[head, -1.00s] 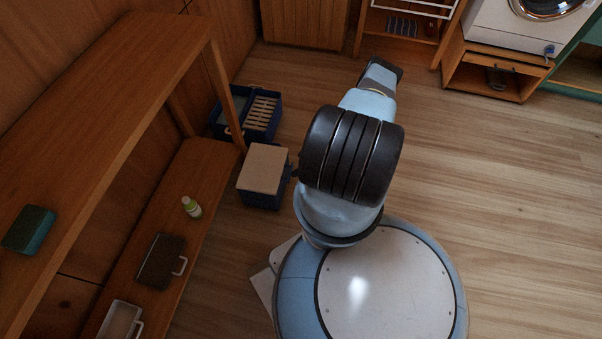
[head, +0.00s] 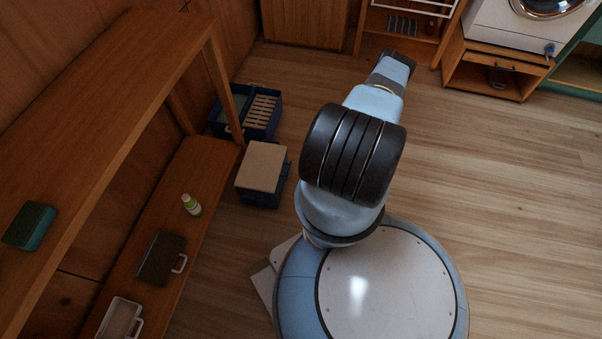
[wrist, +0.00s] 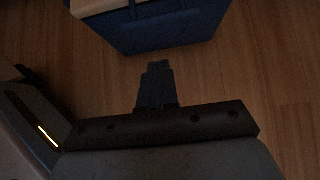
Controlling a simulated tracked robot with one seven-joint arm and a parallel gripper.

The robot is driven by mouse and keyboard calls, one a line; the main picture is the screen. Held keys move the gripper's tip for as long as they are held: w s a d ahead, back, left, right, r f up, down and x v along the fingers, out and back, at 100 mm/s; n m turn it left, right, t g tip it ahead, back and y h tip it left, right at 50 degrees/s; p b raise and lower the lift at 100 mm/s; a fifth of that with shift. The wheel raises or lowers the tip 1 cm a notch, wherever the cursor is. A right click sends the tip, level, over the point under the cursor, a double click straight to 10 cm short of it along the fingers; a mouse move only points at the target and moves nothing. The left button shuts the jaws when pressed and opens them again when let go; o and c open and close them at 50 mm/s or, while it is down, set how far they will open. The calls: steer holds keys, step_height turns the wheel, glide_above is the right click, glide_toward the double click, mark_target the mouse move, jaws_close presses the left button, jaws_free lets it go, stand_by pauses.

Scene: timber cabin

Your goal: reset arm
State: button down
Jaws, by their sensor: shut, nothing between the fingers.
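My gripper (wrist: 158,70) shows in the wrist view with its two dark fingers together, shut and empty. It points over the wood floor, short of a blue box (wrist: 168,30) with a pale top at the upper edge of that view. In the head view my arm reaches forward from my base toward the back of the room, and its bulk hides the gripper there.
A wooden shelf unit (head: 90,110) stands at the left, with a green-capped bottle (head: 191,205) and a dark box (head: 162,257) on its lower board. A lidded blue box (head: 262,168) and a blue crate (head: 217,122) stand beside it. Floor at the right is clear.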

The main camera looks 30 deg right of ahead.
steer(key=v, duration=0.7)
